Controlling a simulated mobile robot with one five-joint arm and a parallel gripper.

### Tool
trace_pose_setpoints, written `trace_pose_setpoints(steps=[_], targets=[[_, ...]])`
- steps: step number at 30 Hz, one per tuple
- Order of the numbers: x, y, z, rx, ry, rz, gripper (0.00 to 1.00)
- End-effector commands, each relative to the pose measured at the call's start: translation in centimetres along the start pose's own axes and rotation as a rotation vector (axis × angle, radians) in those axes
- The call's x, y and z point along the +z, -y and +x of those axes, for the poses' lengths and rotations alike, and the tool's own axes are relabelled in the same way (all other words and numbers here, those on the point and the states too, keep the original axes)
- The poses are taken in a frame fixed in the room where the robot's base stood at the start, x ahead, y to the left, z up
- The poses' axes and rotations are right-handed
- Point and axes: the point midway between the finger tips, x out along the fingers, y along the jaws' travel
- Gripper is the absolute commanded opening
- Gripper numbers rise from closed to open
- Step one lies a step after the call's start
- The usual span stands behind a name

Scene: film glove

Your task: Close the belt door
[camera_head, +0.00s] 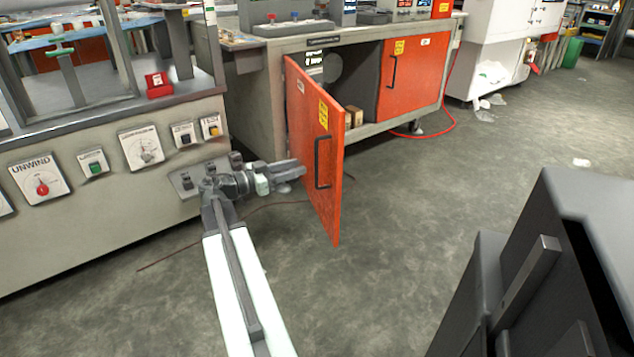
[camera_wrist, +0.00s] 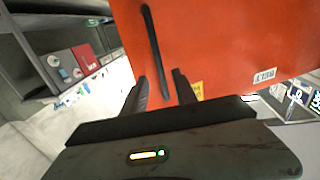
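The belt door (camera_head: 312,125) is an orange panel swung open from the left side of a grey cabinet. Its outer face, with a dark bar handle (camera_head: 322,163) and a yellow label, shows in the head view. My gripper (camera_head: 300,171) is close to this face, left of the handle. In the wrist view the door (camera_wrist: 215,40), with its "BELT" label, fills the upper middle. The handle (camera_wrist: 156,50) lies beyond the space between my fingers. My gripper (camera_wrist: 161,88) is open and empty there. I cannot tell whether a fingertip touches the door.
A second orange door (camera_head: 413,75) to the right is shut. The cabinet opening (camera_head: 360,85) shows small boxes inside. A control panel machine (camera_head: 110,165) stands close at the left. A red cable (camera_head: 445,120) lies on the floor. The floor (camera_head: 400,220) right of the door is clear.

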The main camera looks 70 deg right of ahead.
Motion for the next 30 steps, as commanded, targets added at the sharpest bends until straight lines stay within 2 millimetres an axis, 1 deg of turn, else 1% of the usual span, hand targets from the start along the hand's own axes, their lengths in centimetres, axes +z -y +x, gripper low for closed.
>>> trace_pose_setpoints(steps=[5, 8, 12, 15, 18, 21, 27, 28, 29, 30], targets=[[-0.3, 0.0, 0.6, 0.002, -0.006, 0.006, 0.34], [-0.2, -0.1, 2.1, 0.004, -0.005, 0.005, 0.34], [-0.2, 0.0, 4.8, 0.004, -0.004, 0.004, 0.34], [-0.2, 0.0, 6.4, 0.004, -0.004, 0.004, 0.34], [-0.2, -0.1, 7.5, 0.003, -0.004, 0.004, 0.34], [-0.2, -0.1, 7.9, 0.002, -0.003, 0.003, 0.34], [-0.2, -0.1, 8.0, 0.002, -0.003, 0.003, 0.34], [-0.2, -0.1, 8.0, 0.002, -0.003, 0.003, 0.31], [-0.2, -0.1, 8.0, 0.003, -0.003, 0.003, 0.23], [-0.2, -0.1, 8.1, 0.003, -0.003, 0.003, 0.12]])
